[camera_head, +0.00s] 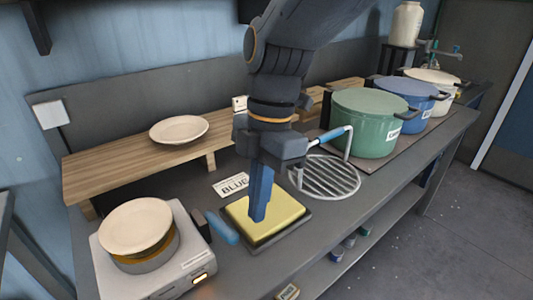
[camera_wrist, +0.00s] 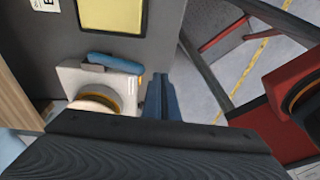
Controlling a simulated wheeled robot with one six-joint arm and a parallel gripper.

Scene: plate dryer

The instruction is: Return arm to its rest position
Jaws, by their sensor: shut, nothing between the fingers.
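My gripper (camera_head: 258,212) hangs from my arm with its blue fingers pointing down and together. In the head view its tips lie over the yellow pad (camera_head: 285,213) in the dark tray; I cannot tell whether they touch it. Nothing shows between the fingers. In the wrist view my gripper (camera_wrist: 162,100) shows as a blue strip at the middle, with the yellow pad (camera_wrist: 110,16) to its upper left.
A plate (camera_head: 135,225) sits on a white appliance (camera_head: 185,262) at left, with a blue handle (camera_head: 221,227) nearby. Another plate (camera_head: 179,130) lies on the wooden shelf (camera_head: 110,170). A wire rack (camera_head: 332,182) and a green pot (camera_head: 365,135) stand close at right.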

